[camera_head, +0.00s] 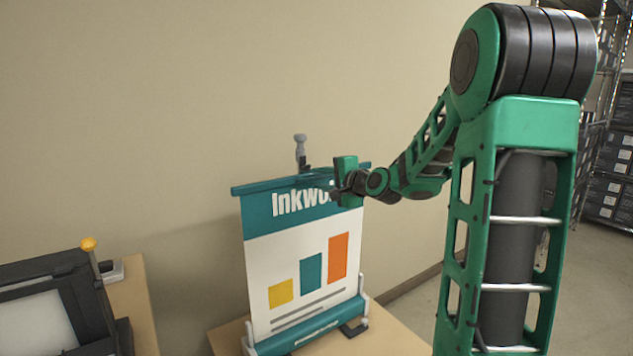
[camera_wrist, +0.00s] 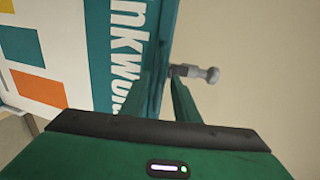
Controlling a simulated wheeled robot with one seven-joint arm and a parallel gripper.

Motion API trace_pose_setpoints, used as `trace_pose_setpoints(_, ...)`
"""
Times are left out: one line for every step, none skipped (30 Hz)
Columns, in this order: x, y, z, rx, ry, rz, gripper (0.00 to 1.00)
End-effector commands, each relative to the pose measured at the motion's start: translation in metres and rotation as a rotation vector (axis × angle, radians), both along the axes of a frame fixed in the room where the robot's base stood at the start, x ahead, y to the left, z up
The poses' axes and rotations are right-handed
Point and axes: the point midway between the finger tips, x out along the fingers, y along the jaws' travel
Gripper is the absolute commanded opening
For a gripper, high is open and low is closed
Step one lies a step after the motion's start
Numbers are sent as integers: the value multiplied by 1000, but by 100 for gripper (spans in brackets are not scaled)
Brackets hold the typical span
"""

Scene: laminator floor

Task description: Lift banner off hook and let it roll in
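The banner (camera_head: 300,255) stands pulled up from its teal base (camera_head: 308,328). Its teal top rail (camera_head: 262,186) meets the dark hook below a grey knob (camera_head: 300,146) on the pole. The knob also shows in the wrist view (camera_wrist: 205,74), just right of the rail (camera_wrist: 160,50). My gripper (camera_head: 325,179) is at the rail, slightly right of the hook, covering part of the lettering. In the wrist view my gripper (camera_wrist: 158,88) has its fingers apart, one on each side of the rail; a narrow gap seems to show. Where hook and rail meet is partly hidden.
The banner stands on a wooden table (camera_head: 385,342) near a plain wall. At the lower left, a dark machine (camera_head: 55,305) with a yellow-knobbed lever (camera_head: 90,245) sits on another wooden surface. Shelves with dark boxes (camera_head: 610,180) stand at far right. Floor shows between.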

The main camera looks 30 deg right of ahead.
Motion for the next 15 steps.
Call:
trace_pose_setpoints(6, 0, -2, 0, 0, 2, 28)
trace_pose_setpoints(9, 0, -2, -1, 0, 1, 28)
trace_pose_setpoints(12, 1, -2, -1, 0, 2, 28)
trace_pose_setpoints(13, 1, -3, -1, 0, 2, 28)
trace_pose_setpoints(15, 1, -3, -1, 1, 1, 28)
trace_pose_setpoints(16, 1, -4, -1, 1, 1, 28)
trace_pose_setpoints(17, 1, -4, -1, 1, 0, 28)
trace_pose_setpoints(18, 1, -4, -1, 1, 0, 28)
trace_pose_setpoints(18, 1, -4, -1, 1, -1, 28)
trace_pose_setpoints(18, 0, -4, -1, 1, -1, 28)
trace_pose_setpoints(18, 0, -4, -1, 1, -1, 28)
trace_pose_setpoints(18, 0, -4, -1, 1, -1, 28)
trace_pose_setpoints(18, 0, -4, -1, 1, -1, 28)
trace_pose_setpoints(18, 0, -4, -1, 1, -1, 28)
trace_pose_setpoints(18, 1, -4, -1, 1, -1, 28)
